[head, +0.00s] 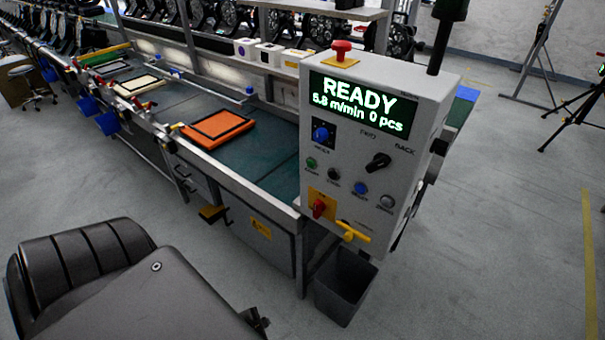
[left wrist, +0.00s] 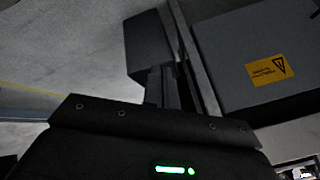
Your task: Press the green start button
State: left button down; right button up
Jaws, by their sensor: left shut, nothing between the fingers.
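The green start button (head: 311,163) is a small round button on the left of the grey control box (head: 345,190). My left arm comes in at the bottom left, and my left gripper (head: 256,320) is low, well below and left of the button, touching nothing that I can see. In the left wrist view its dark fingers (left wrist: 162,88) are together and empty; the button does not show there. My right gripper is not in view.
The conveyor (head: 250,160) carries an orange frame (head: 217,128).

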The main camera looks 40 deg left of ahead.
pick_arm(q)
jog(key=w+a+r+m+t, duration=0.2)
jog(key=w+a+r, duration=0.15)
jog(key=r, duration=0.45)
jog(key=w+a+r+m+t, duration=0.1)
jog(key=w+a+r+t, duration=0.1)
jog(key=w+r, duration=0.45)
notch_tip(320, 180, up, 35)
jog(key=d+m+t, duration=0.2)
jog(key=m+t, duration=0.4)
jog(key=m, duration=0.2)
jog(key=shift+d+f+m+t+b, duration=0.15)
jog(key=shift+f+m+t+b, duration=0.05)
jog(key=shift+m+t+b, duration=0.25)
jog(key=b, duration=0.3)
send_near(310, 165)
jog(key=w+p, duration=0.3)
jog(key=w, duration=0.2)
jog(key=shift+w+r, duration=0.1)
jog(key=shift+w, duration=0.85)
